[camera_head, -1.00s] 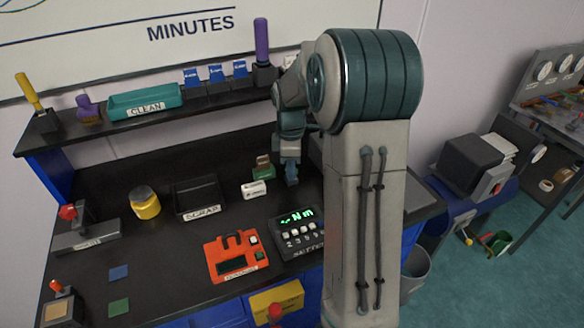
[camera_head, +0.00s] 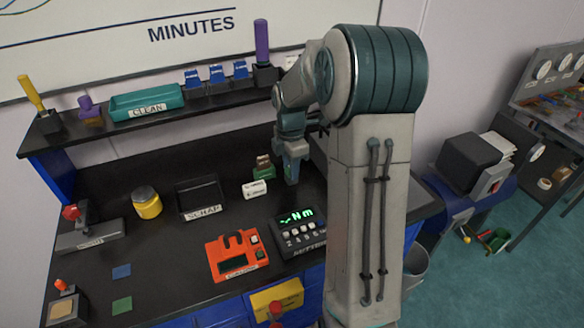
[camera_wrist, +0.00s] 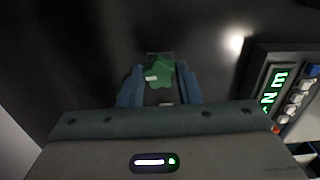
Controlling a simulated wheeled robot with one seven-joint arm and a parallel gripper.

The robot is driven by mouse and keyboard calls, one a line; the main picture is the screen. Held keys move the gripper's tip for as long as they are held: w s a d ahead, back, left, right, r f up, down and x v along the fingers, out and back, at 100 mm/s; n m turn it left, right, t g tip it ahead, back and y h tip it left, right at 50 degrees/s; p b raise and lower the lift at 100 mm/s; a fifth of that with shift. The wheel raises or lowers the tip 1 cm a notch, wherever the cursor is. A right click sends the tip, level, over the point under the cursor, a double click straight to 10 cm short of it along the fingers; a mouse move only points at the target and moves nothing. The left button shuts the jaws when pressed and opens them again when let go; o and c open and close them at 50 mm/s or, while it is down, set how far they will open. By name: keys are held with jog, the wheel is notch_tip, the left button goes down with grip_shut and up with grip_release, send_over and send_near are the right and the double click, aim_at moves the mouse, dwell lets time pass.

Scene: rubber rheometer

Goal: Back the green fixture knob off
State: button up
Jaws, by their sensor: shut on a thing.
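The green fixture knob (camera_wrist: 160,73) is a lobed, star-shaped knob with a small pale mark, seen at the upper middle of the wrist view. My gripper (camera_wrist: 160,68) has its two blue fingers on either side of the knob and is shut on it. In the head view my gripper (camera_head: 292,180) points down at the back right of the black bench.
A meter with a green "Nm" display (camera_head: 297,228) stands in front of my gripper. A white labelled block (camera_head: 255,189) and a small green-based item (camera_head: 264,171) lie to its left. The scrap tray (camera_head: 199,198) and an orange device (camera_head: 235,256) are further left.

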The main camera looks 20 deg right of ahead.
jog(key=o, duration=0.8)
jog(key=shift+o, duration=0.2)
jog(key=m, duration=0.4)
jog(key=shift+b, duration=0.35)
jog(key=m, duration=0.5)
jog(key=shift+b, duration=0.3)
jog(key=m, duration=0.4)
jog(key=shift+m, duration=0.3)
jog(key=m, duration=0.4)
jog(key=shift+m, duration=0.4)
